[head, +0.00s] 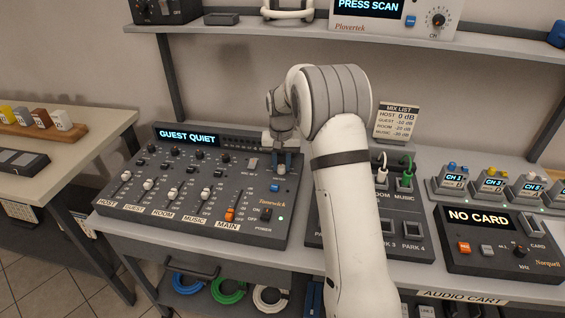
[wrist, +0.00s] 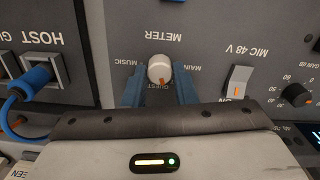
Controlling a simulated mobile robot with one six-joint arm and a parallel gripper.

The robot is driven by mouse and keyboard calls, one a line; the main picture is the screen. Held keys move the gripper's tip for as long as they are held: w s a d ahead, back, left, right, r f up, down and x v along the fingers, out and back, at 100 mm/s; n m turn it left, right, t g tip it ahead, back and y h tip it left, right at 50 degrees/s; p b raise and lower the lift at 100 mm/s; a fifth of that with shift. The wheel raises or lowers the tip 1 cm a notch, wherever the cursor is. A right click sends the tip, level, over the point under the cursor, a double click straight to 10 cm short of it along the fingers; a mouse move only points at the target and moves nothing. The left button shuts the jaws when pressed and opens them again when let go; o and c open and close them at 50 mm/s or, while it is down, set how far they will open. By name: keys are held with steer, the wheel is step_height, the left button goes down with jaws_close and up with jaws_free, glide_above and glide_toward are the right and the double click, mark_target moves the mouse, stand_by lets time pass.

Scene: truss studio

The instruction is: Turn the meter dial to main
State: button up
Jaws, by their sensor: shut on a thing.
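The meter dial (wrist: 159,66) is a small white knob with an orange pointer mark, in the wrist view, where the lettering is upside down. Its pointer faces down in that picture, at the GUEST label. The MAIN label (wrist: 192,68) is to the right of the dial and MUSIC to the left. My gripper (head: 281,164) reaches down to the upper right part of the mixer (head: 104,197). Its blue fingers are on either side of the dial, shut on it. In the head view the dial is hidden by my gripper. The mixer's screen (head: 187,135) reads GUEST QUIET.
In the wrist view, a MIC 48 V rocker switch (wrist: 238,80) and a dark knob (wrist: 296,94) lie right of the dial. A socket with a blue cable (wrist: 37,75) is at left. A patch box with a green cable (head: 407,168) stands right of the mixer.

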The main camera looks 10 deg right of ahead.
mark_target(281, 166)
steer(key=n, duration=1.3)
steer(key=shift+s+a+n, duration=0.1)
steer(key=shift+n, duration=0.2)
stand_by(0.4)
steer(key=o, duration=1)
steer(key=shift+r, duration=3.9)
